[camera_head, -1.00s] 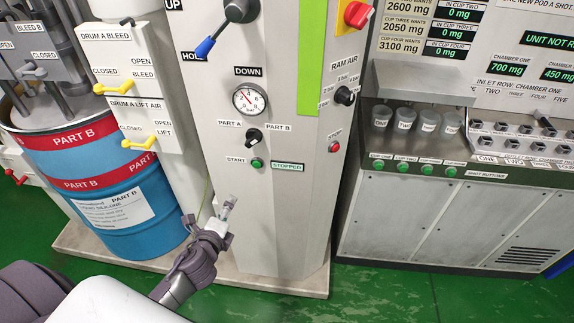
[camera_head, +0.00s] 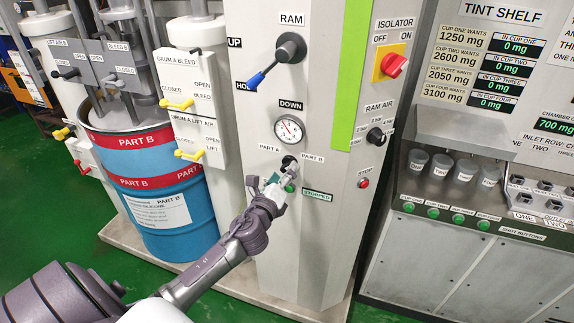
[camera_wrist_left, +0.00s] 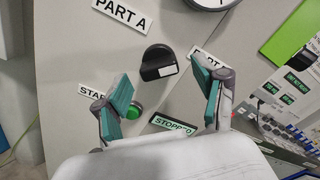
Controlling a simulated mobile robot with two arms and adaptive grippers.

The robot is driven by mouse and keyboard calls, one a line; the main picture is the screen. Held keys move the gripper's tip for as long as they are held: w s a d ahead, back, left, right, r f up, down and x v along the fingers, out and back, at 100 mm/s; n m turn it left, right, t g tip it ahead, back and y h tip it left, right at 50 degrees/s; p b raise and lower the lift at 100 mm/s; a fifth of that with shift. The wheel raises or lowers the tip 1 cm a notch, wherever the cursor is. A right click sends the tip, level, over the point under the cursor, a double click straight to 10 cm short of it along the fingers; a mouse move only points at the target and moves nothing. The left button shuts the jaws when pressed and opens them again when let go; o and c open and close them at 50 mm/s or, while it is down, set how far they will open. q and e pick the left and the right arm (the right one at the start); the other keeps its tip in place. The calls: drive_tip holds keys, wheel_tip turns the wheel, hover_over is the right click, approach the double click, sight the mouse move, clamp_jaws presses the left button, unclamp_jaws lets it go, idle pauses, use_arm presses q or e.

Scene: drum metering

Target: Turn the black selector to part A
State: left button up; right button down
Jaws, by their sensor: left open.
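The black selector (camera_wrist_left: 158,62) is on the grey panel between the PART A label (camera_wrist_left: 122,12) and the PART B label, which is partly hidden by a finger. Its bar lies roughly crosswise in the wrist view, with a white mark toward its right end. In the head view the selector (camera_head: 289,160) is partly hidden by my left gripper (camera_head: 281,176). In the wrist view my left gripper (camera_wrist_left: 164,80) is open, with its teal-padded fingers apart on either side below the selector. Nothing is between the pads, and contact with the selector does not show. My right gripper is not in view.
The green start button (camera_wrist_left: 134,110) is close by the left finger. The STOPPED display (camera_wrist_left: 172,125) is below the selector. A gauge (camera_head: 289,130) is above it, and the red stop button (camera_head: 364,183) and ram air knob (camera_head: 375,135) are to the right.

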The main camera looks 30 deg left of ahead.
use_arm(q)
drive_tip(key=shift+x, duration=1.4)
drive_tip(key=c, duration=1.1)
